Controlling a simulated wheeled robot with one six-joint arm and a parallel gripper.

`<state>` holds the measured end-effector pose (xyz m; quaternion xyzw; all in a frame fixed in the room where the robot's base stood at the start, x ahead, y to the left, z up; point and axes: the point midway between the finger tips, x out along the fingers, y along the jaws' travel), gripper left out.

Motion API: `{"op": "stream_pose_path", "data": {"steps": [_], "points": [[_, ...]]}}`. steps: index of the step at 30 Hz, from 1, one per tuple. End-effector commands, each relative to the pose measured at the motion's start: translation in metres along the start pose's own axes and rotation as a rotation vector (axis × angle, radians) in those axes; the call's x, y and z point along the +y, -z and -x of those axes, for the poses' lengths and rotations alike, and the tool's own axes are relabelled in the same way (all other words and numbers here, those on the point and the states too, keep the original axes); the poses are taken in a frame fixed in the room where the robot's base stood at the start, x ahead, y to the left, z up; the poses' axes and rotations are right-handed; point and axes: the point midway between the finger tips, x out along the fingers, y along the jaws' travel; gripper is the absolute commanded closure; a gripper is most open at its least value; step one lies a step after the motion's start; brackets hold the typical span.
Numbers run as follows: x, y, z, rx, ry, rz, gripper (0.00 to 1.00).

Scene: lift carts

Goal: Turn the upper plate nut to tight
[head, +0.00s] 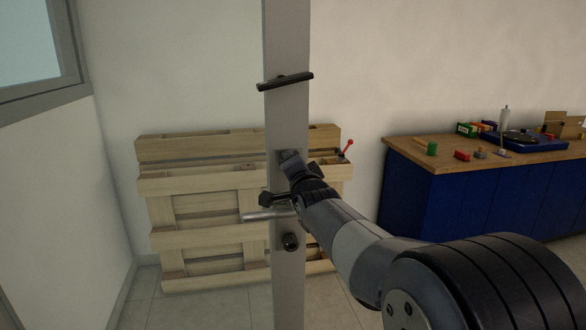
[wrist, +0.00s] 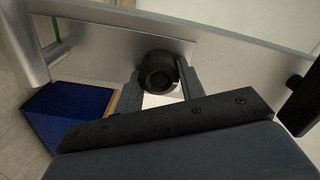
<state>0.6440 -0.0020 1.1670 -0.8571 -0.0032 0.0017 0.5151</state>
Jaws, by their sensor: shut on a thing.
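The upper plate nut (wrist: 158,72) is a dark round knob with a hollow centre, on a flat metal plate in the wrist view. My gripper (wrist: 160,74) is shut on it, one finger on each side. In the head view my gripper (head: 288,186) is against the grey post (head: 286,120), and the upper nut is hidden behind it. A lower dark nut (head: 291,241) shows below on the same post. I cannot tell from the nut's face how tight it is.
A silver rod handle (head: 262,215) sticks out left just below my gripper; it also shows in the wrist view (wrist: 32,40). A black bar (head: 285,81) crosses the post above. A pallet (head: 200,240) leans behind, and a blue workbench (head: 450,205) stands right.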

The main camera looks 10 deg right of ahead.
Motion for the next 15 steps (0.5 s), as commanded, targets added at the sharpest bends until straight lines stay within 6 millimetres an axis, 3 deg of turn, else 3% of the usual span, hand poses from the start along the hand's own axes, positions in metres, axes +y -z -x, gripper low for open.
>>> {"op": "stream_pose_path", "data": {"steps": [15], "points": [[0.0006, -0.0001, 0.0, 0.0, -0.001, -0.058, 0.86]]}}
